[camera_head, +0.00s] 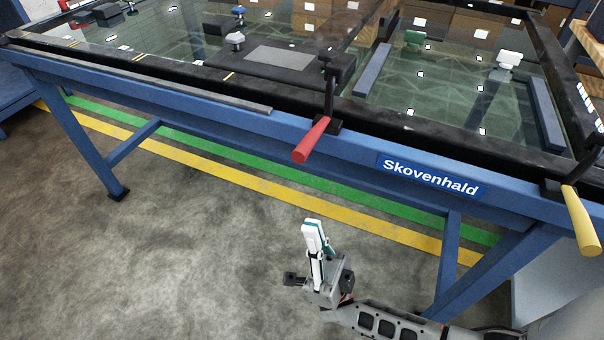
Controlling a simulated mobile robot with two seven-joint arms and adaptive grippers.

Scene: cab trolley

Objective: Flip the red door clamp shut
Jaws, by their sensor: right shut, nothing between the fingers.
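The red door clamp (312,139) is mounted on the front edge of the blue trolley frame, left of the "Skovenhald" label. Its red handle sticks out from the frame toward me and slants downward. Its black arm stands up at the frame's edge. My right gripper (312,232) is below and in front of the red handle, over the floor in the picture, with a clear gap between them. Its fingers are together and empty, pointing up. My left gripper is not in view.
A yellow-handled clamp (582,220) sits on the same edge at the far right. The blue trolley (200,97) carries a glass door in a black frame (440,122). Trolley legs stand at left and right. The floor (170,250) in front is clear.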

